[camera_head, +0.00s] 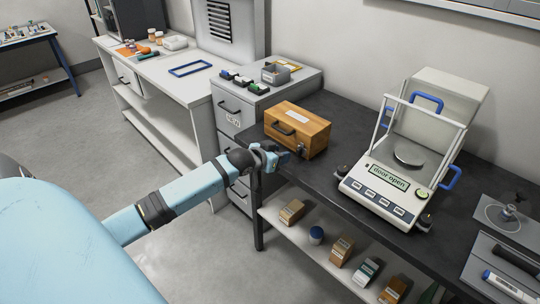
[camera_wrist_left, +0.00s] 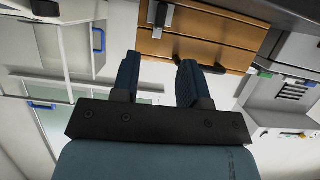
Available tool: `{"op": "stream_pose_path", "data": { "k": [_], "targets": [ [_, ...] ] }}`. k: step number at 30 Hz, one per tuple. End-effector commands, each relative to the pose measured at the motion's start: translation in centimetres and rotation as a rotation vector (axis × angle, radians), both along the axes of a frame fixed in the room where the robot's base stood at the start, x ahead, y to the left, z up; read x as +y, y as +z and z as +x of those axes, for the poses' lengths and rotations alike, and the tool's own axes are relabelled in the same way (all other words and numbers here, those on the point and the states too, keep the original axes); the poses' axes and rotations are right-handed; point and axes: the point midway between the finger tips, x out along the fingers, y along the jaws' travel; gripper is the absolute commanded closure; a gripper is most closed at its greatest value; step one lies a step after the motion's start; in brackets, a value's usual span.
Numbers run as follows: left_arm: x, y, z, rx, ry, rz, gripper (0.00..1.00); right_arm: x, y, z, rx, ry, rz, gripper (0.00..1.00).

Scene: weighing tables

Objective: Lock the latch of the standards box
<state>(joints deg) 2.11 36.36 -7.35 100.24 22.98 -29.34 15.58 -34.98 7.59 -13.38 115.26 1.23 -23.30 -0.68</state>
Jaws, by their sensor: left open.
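The standards box (camera_head: 312,125) is a wooden box with a pale label on its lid, near the left end of the dark table. Its lid looks closed. A dark handle (camera_head: 283,131) is on its front face, and the small latch (camera_head: 301,149) is towards the right end of that face. In the left wrist view, which looks upside down, the latch (camera_wrist_left: 161,17) is a grey metal piece at the top. Whether it is locked I cannot tell. My left gripper (camera_head: 283,154) is open and empty, just in front of the box; its fingers (camera_wrist_left: 157,68) appear apart. My right gripper is not in view.
A balance (camera_head: 375,185) reading "door open" stands right of the box on the dark table (camera_head: 330,183). A drawer cabinet (camera_head: 233,108) with small items on top is behind left. Several small boxes sit on the shelf (camera_head: 310,255) below.

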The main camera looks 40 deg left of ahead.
Motion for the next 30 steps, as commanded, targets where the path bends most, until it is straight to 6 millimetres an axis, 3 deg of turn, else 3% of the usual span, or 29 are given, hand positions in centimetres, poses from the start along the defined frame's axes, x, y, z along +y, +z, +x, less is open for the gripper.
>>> {"op": "stream_pose_path", "data": {
  "k": [3, 9, 30],
  "targets": [
    [0.2, 0.8, -2.2, 0.001, -0.001, 0.0, 0.6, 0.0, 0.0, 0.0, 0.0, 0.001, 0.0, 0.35],
    [0.4, 1.7, -4.1, 0.0, 0.0, 0.0, 0.6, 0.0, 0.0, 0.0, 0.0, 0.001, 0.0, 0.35],
    [0.0, 1.6, -4.7, 0.004, -0.003, -0.001, 0.6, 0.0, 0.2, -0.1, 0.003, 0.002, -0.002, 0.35]
  ]
}}
